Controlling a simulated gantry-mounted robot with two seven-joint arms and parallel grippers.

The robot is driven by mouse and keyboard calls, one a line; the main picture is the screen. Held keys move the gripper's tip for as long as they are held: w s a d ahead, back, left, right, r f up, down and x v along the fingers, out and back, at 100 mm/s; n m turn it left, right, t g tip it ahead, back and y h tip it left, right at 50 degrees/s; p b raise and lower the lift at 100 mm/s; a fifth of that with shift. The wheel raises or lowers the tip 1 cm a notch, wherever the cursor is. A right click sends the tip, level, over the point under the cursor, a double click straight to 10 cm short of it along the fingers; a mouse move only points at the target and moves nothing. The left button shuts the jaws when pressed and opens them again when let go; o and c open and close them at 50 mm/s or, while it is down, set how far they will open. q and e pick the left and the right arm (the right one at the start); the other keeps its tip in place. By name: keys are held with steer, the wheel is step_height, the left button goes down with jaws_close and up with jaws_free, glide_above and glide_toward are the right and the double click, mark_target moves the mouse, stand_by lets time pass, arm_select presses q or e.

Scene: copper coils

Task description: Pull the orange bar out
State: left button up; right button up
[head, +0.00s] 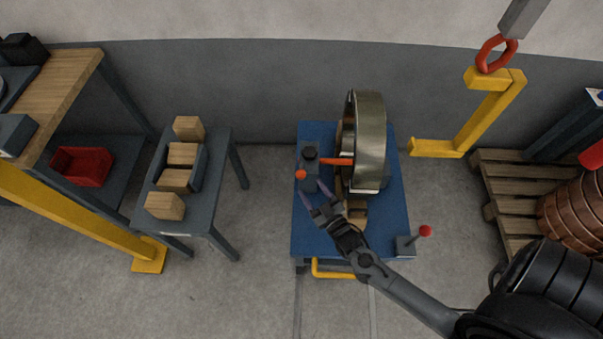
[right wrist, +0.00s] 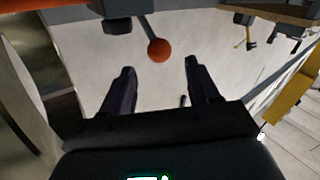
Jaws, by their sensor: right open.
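The orange bar (head: 336,161) sticks out leftward from the steel ring (head: 372,140) on the blue cart, and its right end is hidden by the ring. In the right wrist view an orange strip (right wrist: 40,5), likely the bar, crosses the top left corner. A lever with an orange ball knob (head: 301,174) stands left of the bar; the knob (right wrist: 159,50) shows just beyond my fingertips. My right gripper (head: 313,188) is open and empty, in front of the knob and bar. The fingers (right wrist: 158,70) are apart. My left gripper is not in view.
The blue cart (head: 312,232) also carries a red-knobbed lever (head: 425,231) at its front right. A table (head: 212,195) with wooden blocks stands left. A yellow hook (head: 485,115) hangs at right beside a pallet (head: 500,185) with copper coils (head: 575,215).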

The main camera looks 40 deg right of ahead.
mark_target(301, 174)
steer(key=w, duration=0.2)
steer(key=w+d, duration=0.1)
steer(key=w, duration=0.2)
steer(key=w+b, duration=0.1)
steer(key=w, duration=0.1)
steer(key=shift+w+d, duration=0.2)
steer(key=shift+w, duration=0.15)
jaws_close()
